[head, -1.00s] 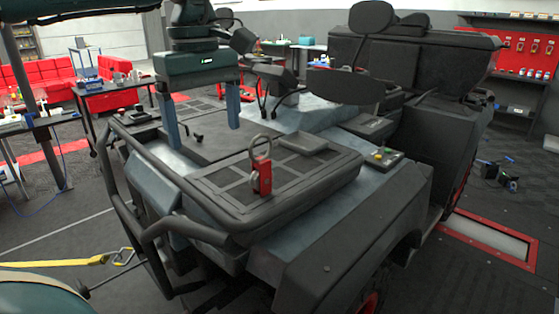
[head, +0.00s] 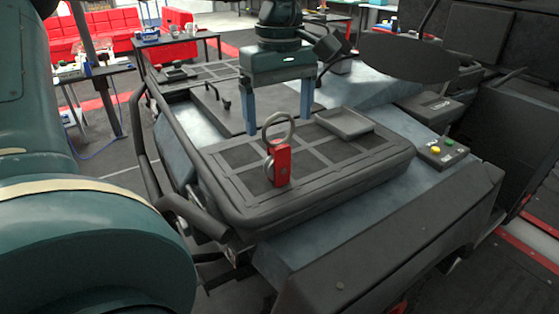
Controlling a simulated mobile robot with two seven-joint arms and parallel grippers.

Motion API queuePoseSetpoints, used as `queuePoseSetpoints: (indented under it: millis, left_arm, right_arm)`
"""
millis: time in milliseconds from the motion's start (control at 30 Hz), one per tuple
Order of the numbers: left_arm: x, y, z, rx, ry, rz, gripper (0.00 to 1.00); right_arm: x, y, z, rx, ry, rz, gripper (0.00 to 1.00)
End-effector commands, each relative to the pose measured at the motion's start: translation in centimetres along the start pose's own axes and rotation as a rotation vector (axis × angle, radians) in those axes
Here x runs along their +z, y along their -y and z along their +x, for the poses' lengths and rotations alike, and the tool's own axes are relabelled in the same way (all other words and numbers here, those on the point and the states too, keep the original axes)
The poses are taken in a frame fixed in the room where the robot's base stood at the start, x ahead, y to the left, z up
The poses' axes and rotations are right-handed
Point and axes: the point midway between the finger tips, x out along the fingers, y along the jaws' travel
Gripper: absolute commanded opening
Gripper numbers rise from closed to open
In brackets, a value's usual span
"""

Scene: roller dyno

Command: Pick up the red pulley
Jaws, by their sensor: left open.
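The red pulley (head: 282,166) stands upright on the black gridded panel (head: 225,165) on top of the vehicle. It has a red body with a grey metal ring (head: 266,128) at its top. My left gripper (head: 279,124) points down with its two blue-grey fingers spread and nothing between them. In the picture the fingers lie on either side of the ring, but the ring shows in front of them, so the gripper seems to be beyond the pulley. I see no contact. My right gripper is not in view.
A shallow grey tray (head: 345,123) lies on the panel right of the pulley. A control box (head: 441,151) with coloured buttons sits farther right. A black tubular bar (head: 185,140) edges the vehicle's left side. A black seat-like part (head: 510,100) rises at right.

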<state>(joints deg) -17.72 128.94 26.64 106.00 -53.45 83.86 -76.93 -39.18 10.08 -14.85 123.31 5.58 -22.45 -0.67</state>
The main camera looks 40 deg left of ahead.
Motion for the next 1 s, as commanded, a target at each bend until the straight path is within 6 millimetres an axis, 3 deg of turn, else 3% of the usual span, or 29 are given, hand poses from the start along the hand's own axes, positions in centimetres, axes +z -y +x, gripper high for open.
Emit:
queuePoseSetpoints:
  millis: [167, 433, 733, 1000]
  left_arm:
    - [-0.1, 0.1, 1.3, -0.002, 0.002, 0.000, 0.85]
    - [-0.3, 0.1, 5.1, -0.001, 0.001, -0.001, 0.85]
    - [-0.3, 0.1, 5.7, 0.001, 0.000, -0.002, 0.85]
    - [-0.3, 0.1, 5.6, 0.001, 0.000, -0.002, 0.64]
  right_arm:
    - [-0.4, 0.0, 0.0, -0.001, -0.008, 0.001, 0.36]
    - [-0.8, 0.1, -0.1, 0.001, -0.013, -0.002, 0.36]
    - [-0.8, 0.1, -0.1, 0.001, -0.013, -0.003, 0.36]
    - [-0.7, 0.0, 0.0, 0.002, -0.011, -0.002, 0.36]
